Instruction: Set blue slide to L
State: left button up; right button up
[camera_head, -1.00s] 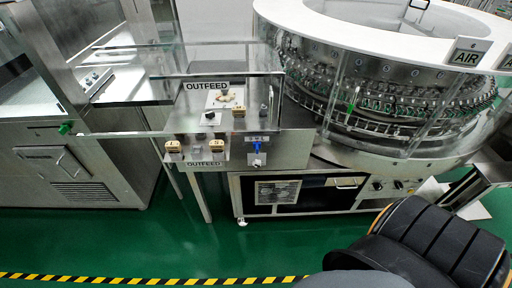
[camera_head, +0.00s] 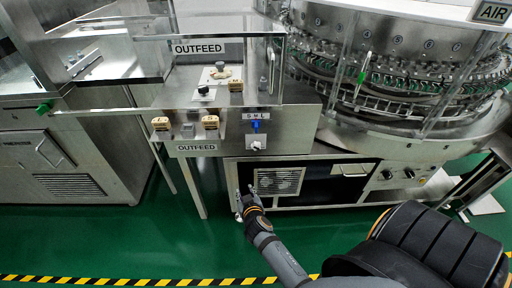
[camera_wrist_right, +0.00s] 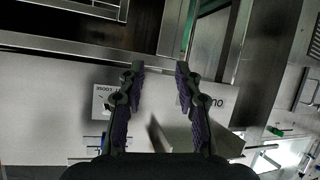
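The small blue slide (camera_head: 255,125) is on the outfeed panel (camera_head: 286,143), just under a white label with S at left and L at right. It shows near the middle of the label; its exact setting is too small to tell. A silver knob (camera_head: 256,146) is below it. My right gripper (camera_head: 247,191) is below the panel, in front of the lower cabinet, apart from the slide. In the right wrist view its two fingers (camera_wrist_right: 159,74) are spread with nothing between them. I cannot pick out the slide there. My left gripper is not in view.
Beige switches (camera_head: 210,123) and a knob (camera_head: 221,72) are close by on the panel. A clear guard (camera_head: 262,62) rises above it. The round washer (camera_head: 420,128) stands at right. Green floor (camera_head: 110,235) in front is open up to the striped tape (camera_head: 130,281).

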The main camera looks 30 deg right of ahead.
notch_tip(320, 180, up, 7)
jog(key=w+d+m+t+h+b, duration=0.2)
jog(key=m+t+h+b, duration=0.1)
jog(key=m+t+h, duration=0.1)
jog(key=h, duration=0.1)
send_near(257, 130)
jog(key=p+x, duration=0.1)
jog(key=x, duration=0.8)
jog(key=shift+w+a+r, duration=0.1)
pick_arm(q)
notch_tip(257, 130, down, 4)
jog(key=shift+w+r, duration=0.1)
pick_arm(e)
jog(key=shift+w, duration=0.25)
jog(key=c, duration=0.7)
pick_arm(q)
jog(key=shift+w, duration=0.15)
pick_arm(e)
grip_shut()
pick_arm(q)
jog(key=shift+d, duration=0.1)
